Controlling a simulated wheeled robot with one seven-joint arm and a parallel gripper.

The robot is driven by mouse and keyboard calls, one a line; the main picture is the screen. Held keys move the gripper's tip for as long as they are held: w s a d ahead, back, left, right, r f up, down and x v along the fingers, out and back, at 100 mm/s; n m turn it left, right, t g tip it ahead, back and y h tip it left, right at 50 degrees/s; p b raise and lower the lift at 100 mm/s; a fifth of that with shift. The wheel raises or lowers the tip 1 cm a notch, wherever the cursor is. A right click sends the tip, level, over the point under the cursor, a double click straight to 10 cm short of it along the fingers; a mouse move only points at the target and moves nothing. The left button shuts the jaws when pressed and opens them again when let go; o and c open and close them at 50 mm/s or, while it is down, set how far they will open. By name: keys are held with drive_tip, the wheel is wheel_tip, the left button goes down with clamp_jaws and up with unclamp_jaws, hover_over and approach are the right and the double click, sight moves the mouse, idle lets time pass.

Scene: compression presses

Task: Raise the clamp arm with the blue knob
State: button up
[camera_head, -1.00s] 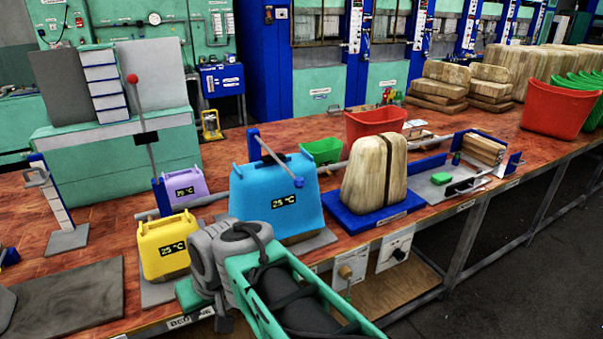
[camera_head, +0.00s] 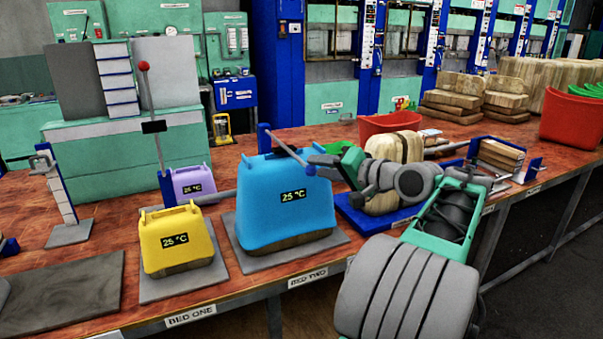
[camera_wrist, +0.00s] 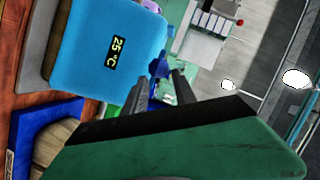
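The clamp arm (camera_head: 287,149) is a thin grey bar slanting down from a blue post (camera_head: 264,138) across the top of the light-blue box marked 25 °C (camera_head: 280,205). Its blue knob (camera_head: 310,170) is at the low right end, near the box's upper right edge. My gripper (camera_head: 318,160) reaches in from the right with its fingers close to the knob. In the wrist view the two dark fingers (camera_wrist: 160,78) are apart, with a blue part (camera_wrist: 157,68) showing between and beyond their tips. I cannot tell whether they touch the knob.
A yellow box (camera_head: 170,240) and a purple box (camera_head: 191,182) stand to the left. An upright lever with a red knob (camera_head: 144,66) rises behind them. A wrapped tan block (camera_head: 395,148) on a blue base (camera_head: 355,215) sits under and behind my arm. A red bin (camera_head: 375,125) is farther back.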

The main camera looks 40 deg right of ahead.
sight(302, 163)
drive_tip(key=x, duration=0.7)
drive_tip(key=shift+w+r, duration=0.1)
drive_tip(key=shift+w, duration=0.05)
drive_tip(key=shift+c, duration=0.2)
clamp_jaws()
idle(0.8)
